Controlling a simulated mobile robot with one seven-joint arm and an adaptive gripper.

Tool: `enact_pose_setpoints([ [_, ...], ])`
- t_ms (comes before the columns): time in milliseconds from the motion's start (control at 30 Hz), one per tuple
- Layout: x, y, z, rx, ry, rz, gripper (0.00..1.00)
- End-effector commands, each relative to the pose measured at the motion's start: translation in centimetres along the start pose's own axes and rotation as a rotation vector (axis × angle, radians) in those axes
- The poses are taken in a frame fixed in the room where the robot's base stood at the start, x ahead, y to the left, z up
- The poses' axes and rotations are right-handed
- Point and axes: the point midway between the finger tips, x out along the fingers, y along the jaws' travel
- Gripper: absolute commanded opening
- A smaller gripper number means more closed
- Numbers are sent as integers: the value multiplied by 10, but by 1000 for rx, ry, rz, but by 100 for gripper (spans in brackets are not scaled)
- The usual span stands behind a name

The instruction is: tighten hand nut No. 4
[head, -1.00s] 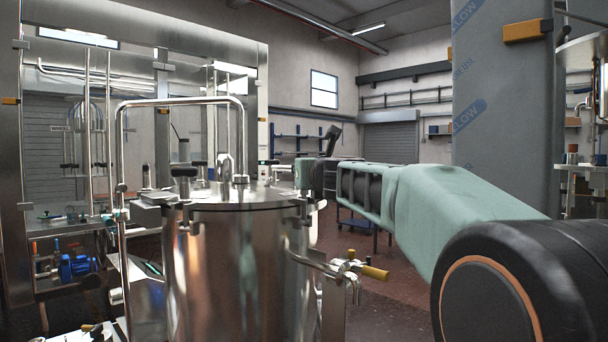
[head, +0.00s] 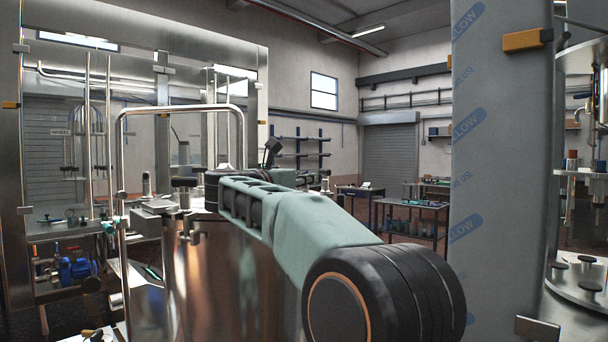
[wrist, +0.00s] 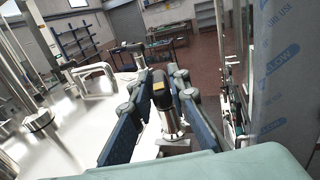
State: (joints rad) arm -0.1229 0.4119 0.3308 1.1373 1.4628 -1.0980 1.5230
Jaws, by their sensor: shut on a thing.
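In the wrist view my gripper (wrist: 162,82) has its two blue-padded fingers on either side of a steel hand nut (wrist: 169,118) with a dark top and a yellow mark. The fingers are shut on this nut, which stands at the rim of the steel tank's lid (wrist: 95,128). I cannot read a number on it. Another dark-topped hand nut (head: 184,185) stands at the left of the tank (head: 225,275). One more dark-topped nut (wrist: 135,50) shows farther along the rim in the wrist view.
A bent steel handle (wrist: 97,72) rises from the lid. A tall pipe hoop (head: 180,107) stands by the tank in the head view. A grey film-wrapped column (head: 500,180) stands close on the right. Tables (head: 410,205) stand farther back, with open floor before them.

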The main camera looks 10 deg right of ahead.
Motion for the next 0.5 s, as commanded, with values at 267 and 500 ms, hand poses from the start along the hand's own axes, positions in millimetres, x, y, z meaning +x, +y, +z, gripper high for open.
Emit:
enact_pose_setpoints([
  [267,-1,0,3,1,-5,-84,0],
  [500,-1,-1,3,1,-6,-104,0],
])
